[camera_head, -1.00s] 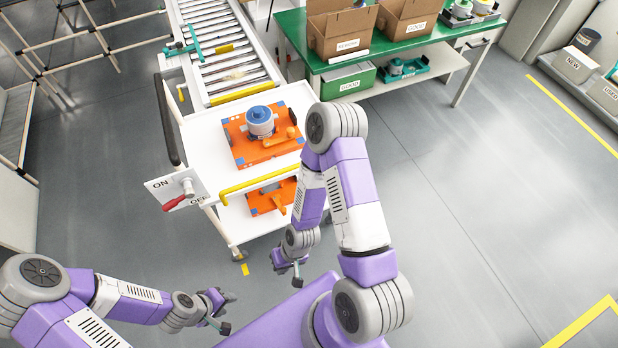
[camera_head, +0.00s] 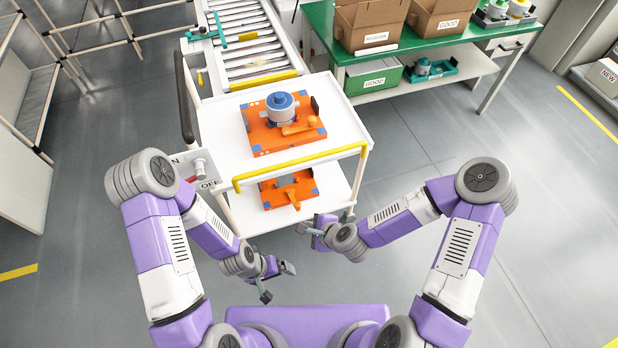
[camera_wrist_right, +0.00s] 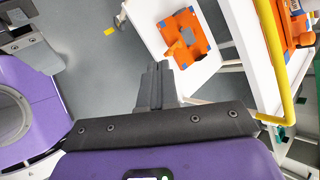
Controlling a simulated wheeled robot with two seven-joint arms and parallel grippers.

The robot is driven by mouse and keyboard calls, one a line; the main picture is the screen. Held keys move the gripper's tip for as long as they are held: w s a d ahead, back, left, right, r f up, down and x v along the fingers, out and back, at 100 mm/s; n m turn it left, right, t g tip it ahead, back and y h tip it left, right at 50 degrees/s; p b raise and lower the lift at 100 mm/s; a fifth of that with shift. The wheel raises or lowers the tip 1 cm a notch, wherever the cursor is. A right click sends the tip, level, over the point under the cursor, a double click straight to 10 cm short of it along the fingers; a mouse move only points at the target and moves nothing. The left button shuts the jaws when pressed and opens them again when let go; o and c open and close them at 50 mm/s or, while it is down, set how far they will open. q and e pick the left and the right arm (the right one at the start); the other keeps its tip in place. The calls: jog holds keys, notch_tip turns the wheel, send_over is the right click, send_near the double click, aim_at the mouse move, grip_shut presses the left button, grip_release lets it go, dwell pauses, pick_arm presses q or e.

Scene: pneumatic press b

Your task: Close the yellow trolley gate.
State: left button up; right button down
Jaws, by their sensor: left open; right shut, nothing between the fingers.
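The white trolley (camera_head: 215,135) stands ahead of me. A yellow bar (camera_head: 300,165) runs along its near top edge, with bent ends. Another yellow bar (camera_head: 263,81) lies across the far edge, at the conveyor end. I cannot tell which of the two is the gate, or whether it is closed. The near bar also shows at the right of the right wrist view (camera_wrist_right: 272,50). My left gripper (camera_head: 279,282) is open and empty, below the trolley's front in the picture. My right gripper (camera_head: 308,229) is shut and empty, just in front of the lower shelf; its fingers show in the wrist view (camera_wrist_right: 155,85).
An orange fixture (camera_head: 255,135) with a blue-topped part (camera_head: 280,105) sits on the trolley top. Another orange piece (camera_head: 290,190) lies on the lower shelf. A roller conveyor (camera_head: 245,40) adjoins behind. A green table (camera_head: 440,55) stands back right. Floor at right is open.

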jog(key=w+d+r+m+t+h+b, duration=0.25)
jog(key=w+r+m+t+b, duration=0.35)
jog(key=m, duration=0.9)
pick_arm(q)
notch_tip(320, 180, down, 11)
jog(key=b, duration=0.3)
jog(key=shift+b, duration=0.35)
pick_arm(e)
jog(key=w+a+f, duration=0.1)
jog(key=w+f, duration=0.1)
jog(key=w, duration=0.4)
jog(key=w+a+f+g, duration=0.1)
jog(key=w+a+f, duration=0.1)
jog(key=w, duration=0.5)
jog(key=shift+a+f, duration=0.2)
pick_arm(q)
jog(key=shift+f, duration=0.1)
pick_arm(e)
jog(key=shift+y, duration=0.25)
pick_arm(q)
jog(key=r+p, duration=0.2)
jog(key=s+r+p, duration=0.1)
jog(key=shift+d+r, duration=0.1)
jog(key=shift+d, duration=0.3)
pick_arm(e)
jog(key=s+f+v, duration=0.1)
jog(key=f+v, duration=0.1)
jog(key=v, duration=1.1)
jog(key=shift+d, duration=0.2)
